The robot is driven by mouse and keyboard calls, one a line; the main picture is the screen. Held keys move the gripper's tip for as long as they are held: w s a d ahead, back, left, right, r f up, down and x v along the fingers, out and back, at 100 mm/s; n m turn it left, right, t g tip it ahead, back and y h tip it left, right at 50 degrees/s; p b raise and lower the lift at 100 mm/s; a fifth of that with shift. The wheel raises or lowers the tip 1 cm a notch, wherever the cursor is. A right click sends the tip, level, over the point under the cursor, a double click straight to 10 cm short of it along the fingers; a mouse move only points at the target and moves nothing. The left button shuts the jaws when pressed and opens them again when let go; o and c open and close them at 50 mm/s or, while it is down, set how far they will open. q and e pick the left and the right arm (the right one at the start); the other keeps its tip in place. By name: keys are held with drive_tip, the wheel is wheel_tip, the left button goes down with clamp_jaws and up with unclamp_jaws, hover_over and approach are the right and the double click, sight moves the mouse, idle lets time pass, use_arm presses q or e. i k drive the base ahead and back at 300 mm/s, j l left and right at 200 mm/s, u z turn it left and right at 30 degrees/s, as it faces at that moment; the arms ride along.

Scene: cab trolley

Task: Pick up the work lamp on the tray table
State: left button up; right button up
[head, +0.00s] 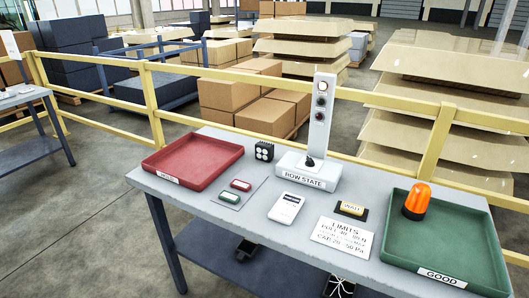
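The work lamp (264,151), a small black block with several pale round lenses on its face, stands upright on the grey tray table (228,215). It is near the table's back edge, between the red tray (193,157) and the white base of an upright post. Nothing covers it from this side. Neither of my grippers can be made out in the head view, and nothing holds the lamp.
A post on a base labelled ROW STATE (304,174) stands right of the lamp. In front lie green and red pieces (236,190) and a white device (286,208). An orange beacon (416,201) is in the green tray (480,245). A yellow railing (210,72) runs behind.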

sight(263, 151)
drive_tip(key=i+j, duration=0.25)
drive_tip(key=j, duration=0.15)
drive_tip(key=i+j+z, duration=0.15)
drive_tip(key=j, duration=0.25)
drive_tip(key=i+j, duration=0.3)
drive_tip(key=j+z, duration=0.05)
drive_tip(key=j, duration=0.05)
